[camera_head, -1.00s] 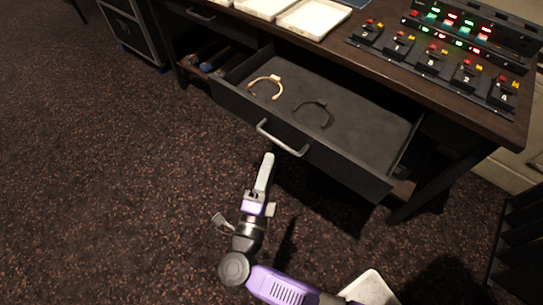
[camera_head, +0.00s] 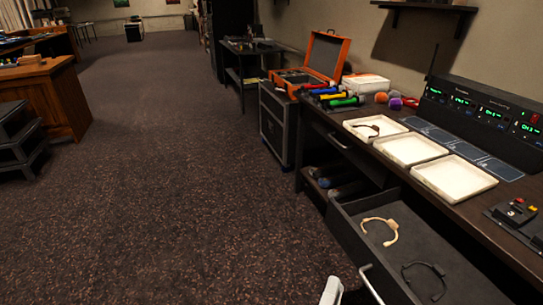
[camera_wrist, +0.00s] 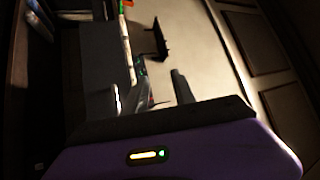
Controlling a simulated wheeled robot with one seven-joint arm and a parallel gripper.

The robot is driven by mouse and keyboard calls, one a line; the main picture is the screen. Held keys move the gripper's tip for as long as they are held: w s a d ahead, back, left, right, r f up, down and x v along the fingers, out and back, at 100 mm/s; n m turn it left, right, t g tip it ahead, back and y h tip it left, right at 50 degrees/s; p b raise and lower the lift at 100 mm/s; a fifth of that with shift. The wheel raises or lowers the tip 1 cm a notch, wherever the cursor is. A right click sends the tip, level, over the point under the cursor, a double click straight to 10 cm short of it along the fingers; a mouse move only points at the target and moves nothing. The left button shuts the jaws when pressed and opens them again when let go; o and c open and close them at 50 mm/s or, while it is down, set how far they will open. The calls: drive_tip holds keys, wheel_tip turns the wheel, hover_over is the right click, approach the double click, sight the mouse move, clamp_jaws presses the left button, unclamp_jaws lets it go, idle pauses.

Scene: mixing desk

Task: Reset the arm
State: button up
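My arm shows in the head view only as a small pale piece (camera_head: 332,291) at the bottom edge, just beside the open drawer's handle. In the wrist view the two dark fingers of my gripper (camera_wrist: 161,88) stand apart with a gap between them, and nothing shows held. The rest of my arm is out of the head view. The open drawer (camera_head: 362,243) holds a tan headband-like piece (camera_head: 383,230) and a dark one (camera_head: 425,276), both apart from my arm.
The desk carries three white trays (camera_head: 443,193), the left one holding a dark curved piece (camera_head: 373,127), plus coloured microphones (camera_head: 343,102) and a lit rack unit (camera_head: 487,112). A wheeled case (camera_head: 276,127) stands beyond. Carpet at left is clear (camera_head: 170,180).

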drive_tip(key=s+r+n+t+y+p, duration=0.25)
drive_tip(key=s+r+n+y, duration=0.45)
drive_tip(key=s+n+y, duration=0.45)
drive_tip(key=s+d+r+n+g+h+p, duration=0.1)
drive_tip(key=s+d+r+n+g+p, duration=0.1)
drive_tip(key=s, duration=0.7)
drive_tip(key=s+d+r+n+g+p, duration=0.2)
drive_tip(key=s+d+n+g+p, duration=0.2)
drive_tip(key=s+n, duration=0.3)
drive_tip(key=s+d+g, duration=0.1)
drive_tip(key=s, duration=0.1)
drive_tip(key=shift+s+g+h, duration=0.35)
drive_tip(key=shift+s, duration=0.05)
